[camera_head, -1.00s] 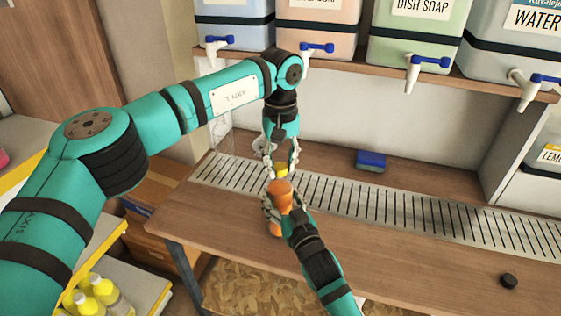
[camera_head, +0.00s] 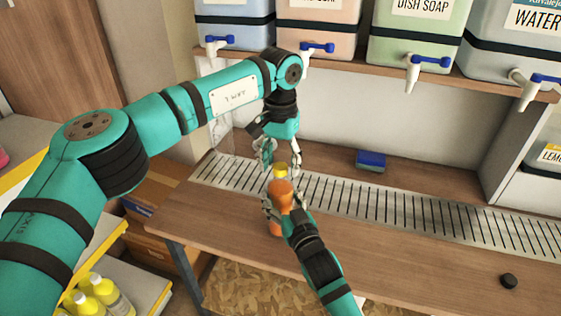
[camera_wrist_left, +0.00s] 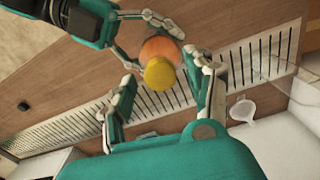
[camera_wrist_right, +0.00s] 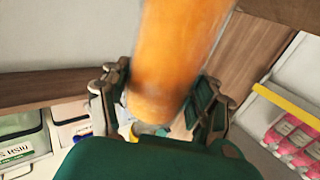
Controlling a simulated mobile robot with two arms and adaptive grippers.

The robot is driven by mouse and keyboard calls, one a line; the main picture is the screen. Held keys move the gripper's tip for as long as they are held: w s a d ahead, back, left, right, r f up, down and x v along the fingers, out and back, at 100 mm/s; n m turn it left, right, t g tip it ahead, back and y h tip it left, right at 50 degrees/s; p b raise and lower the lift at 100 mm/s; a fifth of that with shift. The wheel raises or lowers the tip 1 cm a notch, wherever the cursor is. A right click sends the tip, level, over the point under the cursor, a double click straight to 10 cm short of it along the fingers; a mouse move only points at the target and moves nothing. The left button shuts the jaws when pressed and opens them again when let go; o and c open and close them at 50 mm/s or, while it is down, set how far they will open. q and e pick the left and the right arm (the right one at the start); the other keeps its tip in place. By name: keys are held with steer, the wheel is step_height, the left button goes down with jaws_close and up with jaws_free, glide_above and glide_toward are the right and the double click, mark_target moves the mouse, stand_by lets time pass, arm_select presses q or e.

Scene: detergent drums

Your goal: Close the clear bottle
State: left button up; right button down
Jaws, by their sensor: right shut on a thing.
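The bottle (camera_head: 275,228) looks orange and stands upright on the wooden table near the grate. A yellow cap (camera_head: 281,169) sits on its top; how tightly it sits I cannot tell. The cap (camera_wrist_left: 159,73) also shows in the left wrist view. My right gripper (camera_head: 273,206) is shut around the bottle's body from the front; the bottle (camera_wrist_right: 180,50) fills the middle of the right wrist view. My left gripper (camera_head: 281,160) is above the bottle, pointing down, with its fingers spread on both sides of the cap and apart from it.
A metal grate (camera_head: 400,209) runs along the table behind the bottle. A blue sponge (camera_head: 371,161) lies behind it. A small black cap (camera_head: 508,281) lies at the front right. A white funnel (camera_wrist_left: 243,110) is near the wall.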

arm_select(q)
steer(key=shift+r, duration=2.25)
steer(key=shift+c, duration=0.4)
